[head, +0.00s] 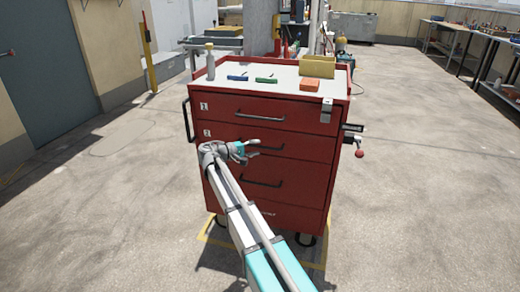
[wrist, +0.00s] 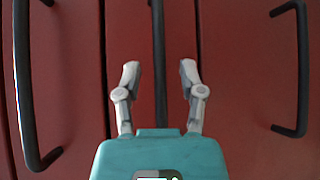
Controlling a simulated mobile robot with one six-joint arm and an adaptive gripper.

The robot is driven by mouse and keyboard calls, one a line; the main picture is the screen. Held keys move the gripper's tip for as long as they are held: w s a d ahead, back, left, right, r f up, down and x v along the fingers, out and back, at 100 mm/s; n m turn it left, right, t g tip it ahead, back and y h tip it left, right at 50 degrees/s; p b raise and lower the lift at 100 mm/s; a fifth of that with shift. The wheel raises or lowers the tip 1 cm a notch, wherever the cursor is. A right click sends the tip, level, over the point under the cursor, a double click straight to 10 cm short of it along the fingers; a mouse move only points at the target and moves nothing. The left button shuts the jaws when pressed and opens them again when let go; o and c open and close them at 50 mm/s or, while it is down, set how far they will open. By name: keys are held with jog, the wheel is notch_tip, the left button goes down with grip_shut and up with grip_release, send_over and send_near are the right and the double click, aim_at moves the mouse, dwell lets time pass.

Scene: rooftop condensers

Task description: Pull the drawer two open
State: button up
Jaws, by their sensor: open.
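The red tool cabinet's drawer two (head: 305,148), marked with a "2" label, looks shut, its front flush with the others. Its dark bar handle (wrist: 159,40) runs up the middle of the wrist view, lined up between my two fingers. My gripper (head: 256,148) is in front of drawer two at handle height, fingers apart; it also shows in the wrist view (wrist: 159,72). I cannot tell whether the fingertips reach around the bar or stop short of it. Part of drawer two's left side is hidden behind my wrist in the head view.
Drawer one's handle (head: 258,117) is above and a lower drawer's handle (head: 263,183) below. The cabinet top holds a spray bottle (head: 210,62), a yellow bin (head: 317,66) and an orange block (head: 309,85). A red knob (head: 359,154) juts out at right. Floor in front is clear.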

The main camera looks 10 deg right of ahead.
jog(key=shift+x, duration=1.15)
grip_shut()
